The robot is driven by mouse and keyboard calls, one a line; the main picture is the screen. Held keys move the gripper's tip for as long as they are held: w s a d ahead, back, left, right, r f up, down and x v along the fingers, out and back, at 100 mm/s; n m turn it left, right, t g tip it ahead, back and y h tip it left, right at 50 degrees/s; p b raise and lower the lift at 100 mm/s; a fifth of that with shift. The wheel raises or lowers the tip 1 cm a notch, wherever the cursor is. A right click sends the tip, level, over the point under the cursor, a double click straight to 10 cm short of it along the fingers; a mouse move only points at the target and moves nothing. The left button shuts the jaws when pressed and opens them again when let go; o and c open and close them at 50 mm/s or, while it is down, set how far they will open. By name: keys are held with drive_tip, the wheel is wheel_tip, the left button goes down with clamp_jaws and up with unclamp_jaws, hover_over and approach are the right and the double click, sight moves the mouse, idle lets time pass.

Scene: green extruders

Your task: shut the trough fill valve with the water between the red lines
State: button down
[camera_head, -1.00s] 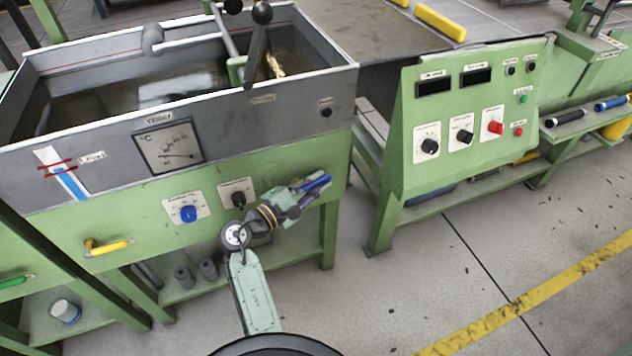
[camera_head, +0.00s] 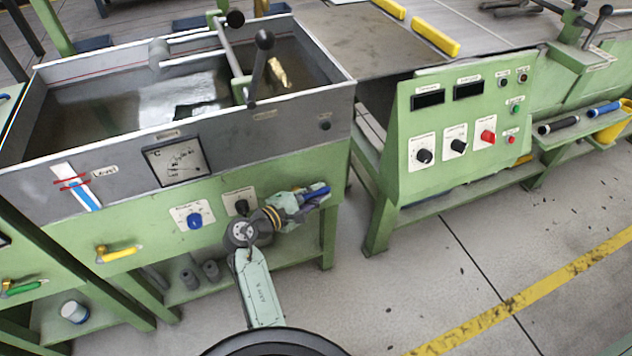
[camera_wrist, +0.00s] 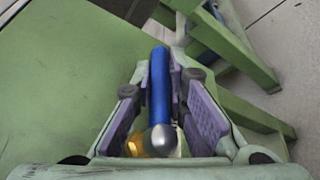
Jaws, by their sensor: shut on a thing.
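The trough (camera_head: 300,100) of water fills the left of the head view. Its level gauge (camera_head: 77,186) is a white strip with a blue column and two red marks. The top of the blue is close to the lower red mark; I cannot tell exactly whether it is above it. My gripper (camera_head: 312,193) is at the trough's front, near its right end, shut on the blue valve handle (camera_head: 319,188). In the wrist view the blue handle (camera_wrist: 160,90) lies lengthwise between the purple pads, with a brass part (camera_wrist: 134,146) below. The valve body is mostly hidden.
A yellow lever (camera_head: 120,254) and a green lever (camera_head: 24,288) stick out at the left. A blue knob (camera_head: 195,220) and black knob (camera_head: 241,206) sit left of my gripper. A control console (camera_head: 465,120) stands to the right, with floor between.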

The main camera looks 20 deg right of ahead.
drive_tip(key=shift+f, duration=0.15)
drive_tip(key=c, duration=1.9)
unclamp_jaws()
drive_tip(key=v, duration=1.2)
drive_tip(key=shift+r, duration=0.3)
